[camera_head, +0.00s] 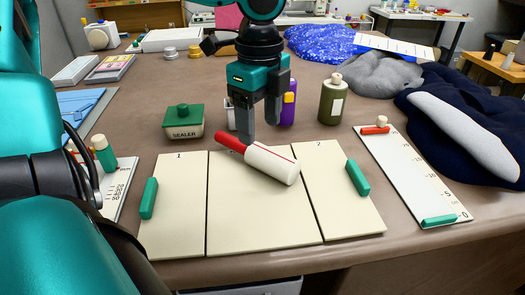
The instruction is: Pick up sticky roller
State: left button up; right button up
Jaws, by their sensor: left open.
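The sticky roller (272,165) has a white cylinder and a red handle. It lies tilted across the middle of a cream three-panel board (262,225) on the table. My left gripper (257,132) points down just behind the roller, above the board's back edge. Its jaws are open, with the fingertips close to where the red handle meets the white cylinder. I cannot tell whether a finger touches the roller. My right gripper is not in view.
A green-lidded sealer tub (183,123) and an olive bottle (331,100) stand behind the board. A purple bottle (289,103) is partly hidden by the gripper. A white ruler board (412,178) and dark blue fabric (465,125) lie at right.

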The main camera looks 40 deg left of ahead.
aim_at(262, 149)
pick_arm(q)
jog(key=f, duration=0.2)
jog(key=f+b, duration=0.1)
jog(key=f, duration=0.4)
jog(key=shift+w+f+b, duration=0.25)
jog(key=shift+w+b, duration=0.1)
jog(key=shift+f, duration=0.25)
jog(key=shift+c, duration=0.7)
jog(key=c, duration=1)
jog(key=shift+o, duration=0.2)
jog(key=shift+r, duration=0.1)
notch_tip(262, 149, up, 28)
jog(key=p, duration=0.6)
